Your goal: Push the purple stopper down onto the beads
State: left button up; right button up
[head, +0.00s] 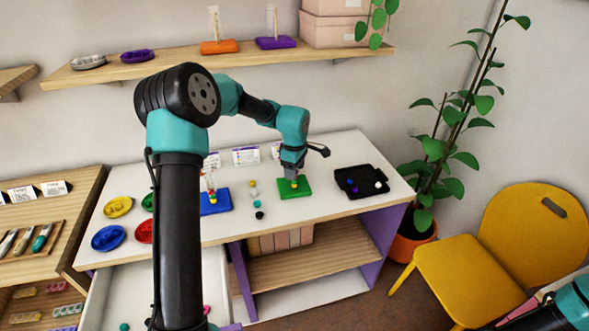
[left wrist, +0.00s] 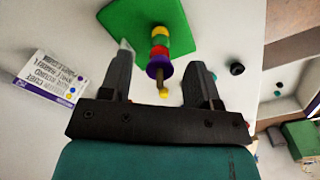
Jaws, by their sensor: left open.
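The green board (head: 305,190) lies on the white table, left of the black tray. In the left wrist view the board (left wrist: 112,28) carries an upright peg with stacked red, green and yellow beads (left wrist: 160,42). The purple stopper (left wrist: 157,69) is on the peg, on the tip side of the beads; a small gap cannot be ruled out. The peg's tip sticks out beyond it. My left gripper (left wrist: 160,62) is open, with one finger on each side of the peg and stopper, apart from them. In the head view the left gripper (head: 293,174) hides most of the stack.
A blue board (head: 222,206) with beads on its peg stands left. Loose beads (head: 255,195) lie between the boards. A black tray (head: 352,183) is at right. Coloured dishes (head: 109,238) stand at the left end. Part of my right arm (head: 574,300) shows at lower right.

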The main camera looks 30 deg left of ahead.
pick_arm(q)
notch_tip(320, 180, up, 18)
jog(key=shift+f, duration=0.25)
dwell(0.5)
jog(key=shift+f, duration=0.1)
dwell(0.9)
